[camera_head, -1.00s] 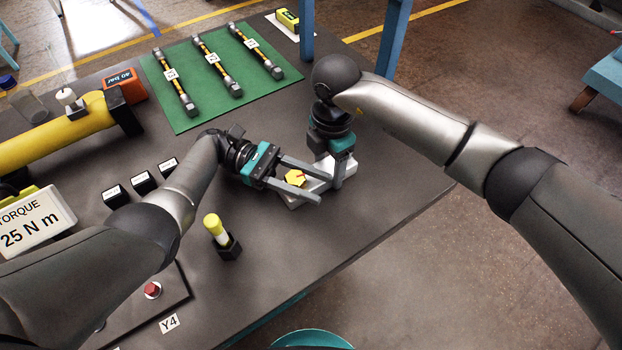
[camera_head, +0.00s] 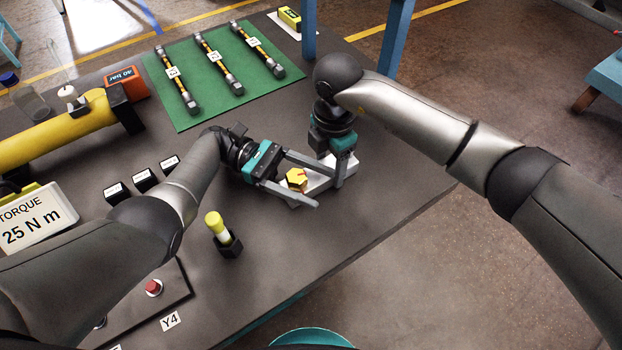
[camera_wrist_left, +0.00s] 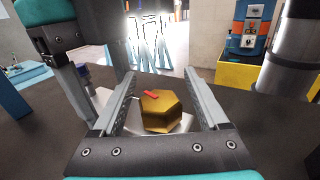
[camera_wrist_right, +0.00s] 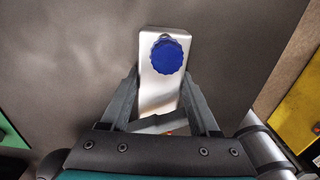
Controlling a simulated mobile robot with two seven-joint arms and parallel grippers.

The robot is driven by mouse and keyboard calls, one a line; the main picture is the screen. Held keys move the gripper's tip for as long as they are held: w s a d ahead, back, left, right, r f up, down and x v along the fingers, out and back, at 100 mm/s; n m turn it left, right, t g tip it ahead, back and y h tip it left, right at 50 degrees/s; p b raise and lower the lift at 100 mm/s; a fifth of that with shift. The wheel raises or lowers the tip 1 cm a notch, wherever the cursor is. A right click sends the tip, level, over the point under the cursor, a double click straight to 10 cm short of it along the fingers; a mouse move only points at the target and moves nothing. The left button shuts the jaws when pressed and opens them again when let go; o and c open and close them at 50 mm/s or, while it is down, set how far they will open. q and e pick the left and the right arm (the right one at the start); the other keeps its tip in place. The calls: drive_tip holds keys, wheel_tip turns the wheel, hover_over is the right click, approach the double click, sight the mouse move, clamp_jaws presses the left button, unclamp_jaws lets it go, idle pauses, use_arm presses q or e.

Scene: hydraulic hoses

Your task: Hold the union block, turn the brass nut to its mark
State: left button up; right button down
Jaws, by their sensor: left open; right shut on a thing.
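The brass nut (camera_head: 297,179) is a hexagon with a red mark on its top. It sits on the silver union block (camera_head: 318,186) near the table's right edge. My left gripper (camera_head: 317,184) is open, with its fingers on either side of the nut; the nut shows between them in the left wrist view (camera_wrist_left: 160,112), with visible gaps. My right gripper (camera_head: 340,178) points down and is shut on the union block. In the right wrist view the block (camera_wrist_right: 160,85) lies between the fingers, with a blue ribbed cap (camera_wrist_right: 167,57) on it. The nut's target mark cannot be made out.
A yellow-topped marker-like object (camera_head: 216,225) stands in a black holder near my left forearm. Three black labelled blocks (camera_head: 143,181) sit left. A green mat (camera_head: 200,112) bears three hoses. A torque sign (camera_head: 30,218) reads 25 N m.

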use_arm(q)
drive_tip(key=shift+w+t, duration=0.1)
drive_tip(key=shift+t, duration=0.2)
